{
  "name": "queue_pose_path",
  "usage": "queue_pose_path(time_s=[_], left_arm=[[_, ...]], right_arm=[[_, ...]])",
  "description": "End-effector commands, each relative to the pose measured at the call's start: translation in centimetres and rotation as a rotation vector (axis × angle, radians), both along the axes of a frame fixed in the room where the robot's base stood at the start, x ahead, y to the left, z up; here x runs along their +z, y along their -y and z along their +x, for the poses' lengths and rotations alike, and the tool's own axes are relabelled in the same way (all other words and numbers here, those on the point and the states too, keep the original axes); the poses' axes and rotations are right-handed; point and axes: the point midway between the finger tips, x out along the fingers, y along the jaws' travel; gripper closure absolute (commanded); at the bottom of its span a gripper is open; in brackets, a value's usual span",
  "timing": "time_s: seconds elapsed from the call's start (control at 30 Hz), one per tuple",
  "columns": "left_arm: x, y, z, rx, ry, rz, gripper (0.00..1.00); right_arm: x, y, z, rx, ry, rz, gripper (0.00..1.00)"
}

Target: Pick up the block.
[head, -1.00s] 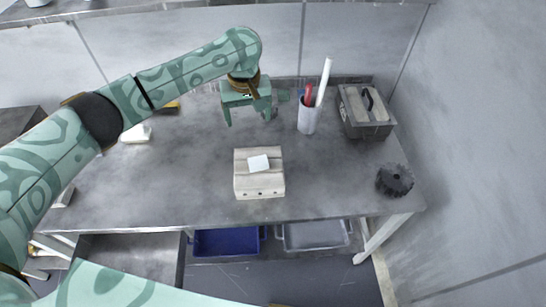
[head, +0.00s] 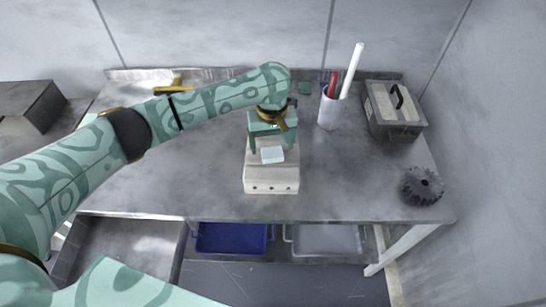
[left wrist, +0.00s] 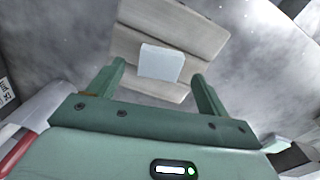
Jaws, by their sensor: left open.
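A small white block (head: 272,155) lies on top of a beige slatted stand (head: 271,185) with holes in its front face, near the middle of the bench. My left gripper (head: 271,142) is above the stand, just behind the block in the head view, pointing down. In the left wrist view the white block (left wrist: 161,62) shows between the two open fingers (left wrist: 158,72), with a gap on each side, on the beige stand (left wrist: 165,20). Nothing is held. My right gripper is not in view.
A white cup (head: 330,112) with red and white rods stands behind, to the right. A grey box with a black handle (head: 395,115) and a dark gear (head: 421,186) are at the right. A yellow-handled tool (head: 174,88) lies at the back left. The bench front is clear.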

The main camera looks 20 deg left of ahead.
Motion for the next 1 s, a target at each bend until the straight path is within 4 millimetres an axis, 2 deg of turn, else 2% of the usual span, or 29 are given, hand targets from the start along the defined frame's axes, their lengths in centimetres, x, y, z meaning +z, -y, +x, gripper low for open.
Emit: queue_pose_path(time_s=[0.03,0.1,0.33,0.37,0.53,0.83,1.0], left_arm=[[-1.9,0.0,-0.1,0.0,-0.007,0.0,0.22],[-2.7,0.0,-0.1,0.0,-0.004,0.001,0.22],[-2.5,-0.1,0.0,-0.001,0.002,0.001,0.22],[-2.5,-0.1,0.0,-0.001,0.002,0.001,0.25],[-2.5,-0.1,0.0,-0.001,0.001,0.0,0.72],[-2.4,-0.1,0.0,0.0,0.0,0.001,0.73],[-1.1,0.0,0.0,0.0,0.003,0.0,0.73]], right_arm=[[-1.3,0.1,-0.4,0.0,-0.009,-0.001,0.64],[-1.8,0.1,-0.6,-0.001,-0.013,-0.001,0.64],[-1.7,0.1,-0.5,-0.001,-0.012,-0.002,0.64],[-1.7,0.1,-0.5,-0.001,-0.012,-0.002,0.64],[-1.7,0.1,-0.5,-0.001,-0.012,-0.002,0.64],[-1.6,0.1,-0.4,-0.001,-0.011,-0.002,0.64],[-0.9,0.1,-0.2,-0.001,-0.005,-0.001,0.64]])
